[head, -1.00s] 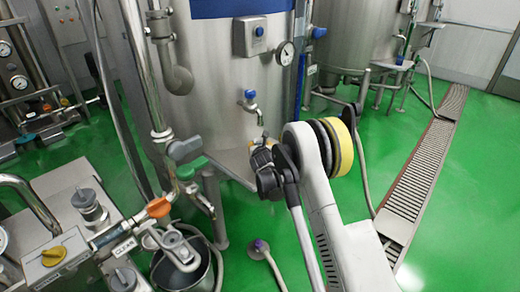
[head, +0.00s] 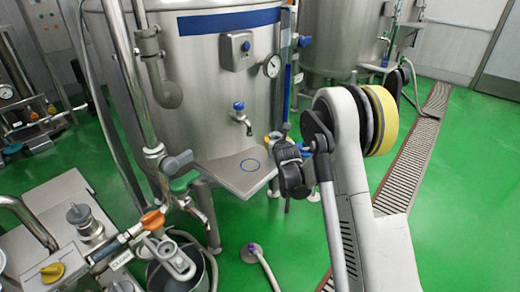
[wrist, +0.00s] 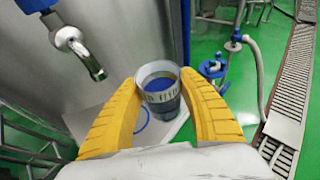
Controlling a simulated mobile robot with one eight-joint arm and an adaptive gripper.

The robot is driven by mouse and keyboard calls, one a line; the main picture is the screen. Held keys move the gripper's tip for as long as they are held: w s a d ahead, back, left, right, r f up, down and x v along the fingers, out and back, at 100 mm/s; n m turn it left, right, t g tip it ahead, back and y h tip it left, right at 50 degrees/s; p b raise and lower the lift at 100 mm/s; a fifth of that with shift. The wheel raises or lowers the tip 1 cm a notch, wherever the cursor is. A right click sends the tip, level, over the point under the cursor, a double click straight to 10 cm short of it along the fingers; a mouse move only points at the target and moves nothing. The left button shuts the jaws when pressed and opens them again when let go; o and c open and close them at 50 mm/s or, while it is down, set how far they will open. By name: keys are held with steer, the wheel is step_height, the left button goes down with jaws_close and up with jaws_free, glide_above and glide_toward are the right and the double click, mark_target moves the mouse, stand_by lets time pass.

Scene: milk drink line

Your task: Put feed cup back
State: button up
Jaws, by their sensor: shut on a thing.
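My gripper (wrist: 160,98) has its two yellow fingers closed around the sides of the feed cup (wrist: 160,96), a grey cup with printing on its wall. The cup looks upright, and blue shows inside its rim. A steel shelf (head: 222,166) on the tank front carries a blue ring mark (head: 249,165). In the wrist view part of the ring (wrist: 142,121) shows just left of the cup, with the cup over or near the shelf's right part. I cannot tell the height between them. In the head view my wrist hides most of the gripper and cup.
A tap (head: 240,112) with a blue handle hangs above the shelf; it also shows left of my gripper in the wrist view (wrist: 76,45). A steel bucket (head: 178,275) and pipework with an orange handle (head: 153,220) stand at the lower left. Green floor is open at right.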

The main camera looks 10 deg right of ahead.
steer(key=s+a+b, duration=0.3)
steer(key=s+a, duration=0.1)
steer(key=s, duration=0.5)
steer(key=w+a+f+b, duration=0.1)
steer(key=a+f+b, duration=0.1)
steer(key=a+f, duration=0.1)
steer(key=w+a+f+b, duration=0.2)
steer(key=a+f, duration=0.1)
steer(key=f, duration=0.1)
steer(key=w+a+f+b, duration=0.1)
steer(key=a+f+b, duration=0.2)
steer(key=shift+w+a+f, duration=0.15)
steer(key=shift+w+f, duration=0.2)
steer(key=shift+w, duration=0.05)
steer(key=shift+r, duration=0.1)
steer(key=o, duration=1.3)
